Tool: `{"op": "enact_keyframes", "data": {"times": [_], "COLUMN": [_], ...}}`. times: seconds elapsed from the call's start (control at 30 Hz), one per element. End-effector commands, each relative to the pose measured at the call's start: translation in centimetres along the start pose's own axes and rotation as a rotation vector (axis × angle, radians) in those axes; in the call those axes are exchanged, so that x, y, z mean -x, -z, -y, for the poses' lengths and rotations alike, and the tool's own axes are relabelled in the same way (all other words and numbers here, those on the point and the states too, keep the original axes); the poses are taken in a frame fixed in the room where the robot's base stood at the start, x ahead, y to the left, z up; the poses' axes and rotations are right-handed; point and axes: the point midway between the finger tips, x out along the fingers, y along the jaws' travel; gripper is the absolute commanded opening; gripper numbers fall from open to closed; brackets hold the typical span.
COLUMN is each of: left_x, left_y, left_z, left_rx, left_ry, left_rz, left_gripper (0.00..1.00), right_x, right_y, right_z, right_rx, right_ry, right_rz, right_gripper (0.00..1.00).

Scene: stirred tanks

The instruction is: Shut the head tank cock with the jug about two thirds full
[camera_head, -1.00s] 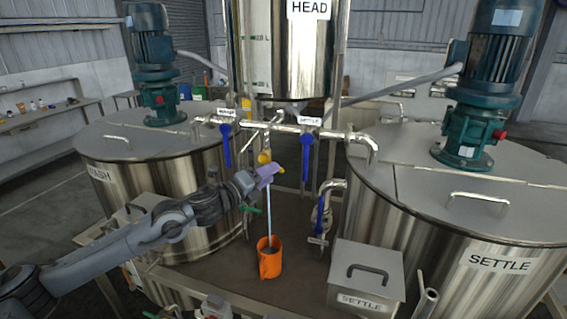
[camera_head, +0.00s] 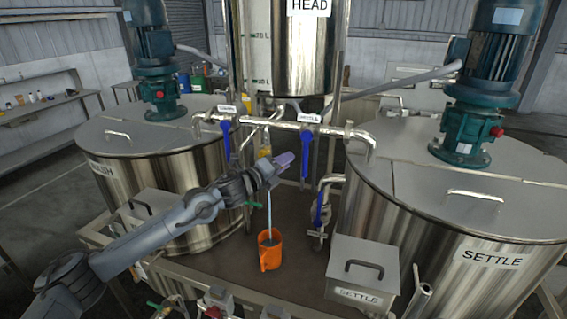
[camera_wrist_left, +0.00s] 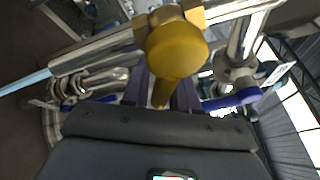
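The orange jug (camera_head: 269,256) stands upright on the brown deck below the pipework. A thin pale stream (camera_head: 269,215) falls into it; liquid shows inside, but I cannot read its level. The head tank cock is yellow (camera_head: 265,151), partly hidden behind my left gripper in the head view. In the left wrist view its round yellow cap (camera_wrist_left: 177,47) fills the upper middle, with its lever (camera_wrist_left: 161,93) pointing down. My left gripper (camera_head: 283,161) has purple fingers, which stand apart on both sides of the lever (camera_wrist_left: 160,86) with gaps showing. My right gripper is out of view.
The head tank (camera_head: 290,55) hangs above a pipe with two blue-handled valves (camera_head: 226,138) (camera_head: 305,150). The wash tank (camera_head: 165,195) is left and the settle tank (camera_head: 430,225) right. A lidded SETTLE box (camera_head: 365,270) stands right of the jug.

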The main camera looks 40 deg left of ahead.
Motion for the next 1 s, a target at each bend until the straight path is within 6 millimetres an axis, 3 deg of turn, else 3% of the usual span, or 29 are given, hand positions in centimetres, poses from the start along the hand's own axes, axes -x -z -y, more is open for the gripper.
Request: {"op": "enact_keyframes", "data": {"times": [0.03, 0.17, 0.37, 0.7, 1.0], "left_x": [0.0, 0.0, 0.0, -0.2, -0.1], "left_y": [0.0, 0.0, 0.1, -0.5, -1.1], "left_z": [0.0, 0.0, -0.1, 1.9, 2.7], "left_rx": [0.000, 0.000, 0.025, 0.381, 0.446], "left_ry": [0.000, 0.000, 0.010, 0.149, 0.172], "left_rz": [0.000, 0.000, 0.005, 0.081, 0.096], "left_gripper": [0.20, 0.00, 0.00, 0.00, 0.00], "right_x": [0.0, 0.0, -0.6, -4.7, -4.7], "right_y": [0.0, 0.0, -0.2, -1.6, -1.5], "right_z": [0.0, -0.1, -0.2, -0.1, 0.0], "right_rx": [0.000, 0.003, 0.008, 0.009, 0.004], "right_ry": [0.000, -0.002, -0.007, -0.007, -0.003], "right_rz": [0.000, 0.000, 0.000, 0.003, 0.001], "right_gripper": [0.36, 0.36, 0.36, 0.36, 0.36]}}
